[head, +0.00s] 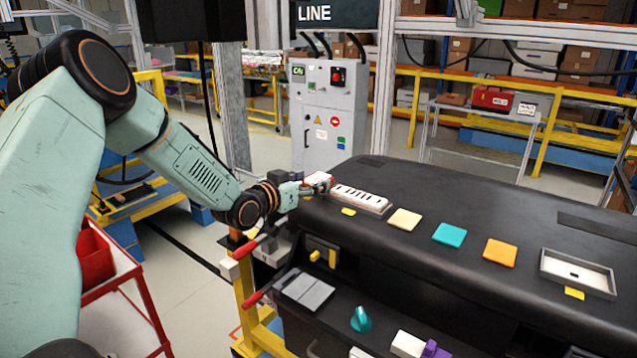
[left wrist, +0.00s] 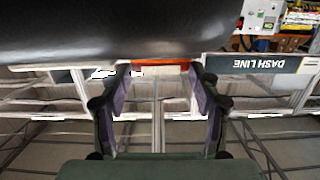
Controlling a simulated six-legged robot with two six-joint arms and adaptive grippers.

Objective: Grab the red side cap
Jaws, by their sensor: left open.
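The red side cap (head: 319,178) shows as a small red and pale patch at the left end of the white slotted strip (head: 360,198) on the dark dashboard, partly covered by my left gripper (head: 312,187). In the left wrist view a red-orange edge with a pale face, which looks like the cap (left wrist: 165,63), lies at the dashboard's edge. It sits between and beyond the two fingertips of my left gripper (left wrist: 159,85). The fingers are spread apart, and I see a gap on either side of the cap. My right gripper is in neither view.
The dark dashboard (head: 460,200) carries cream (head: 405,219), teal (head: 449,235) and orange (head: 500,253) tiles and a white tray (head: 578,273). Red-handled levers (head: 250,247) stick out below my left forearm. A grey control cabinet (head: 333,115) stands behind.

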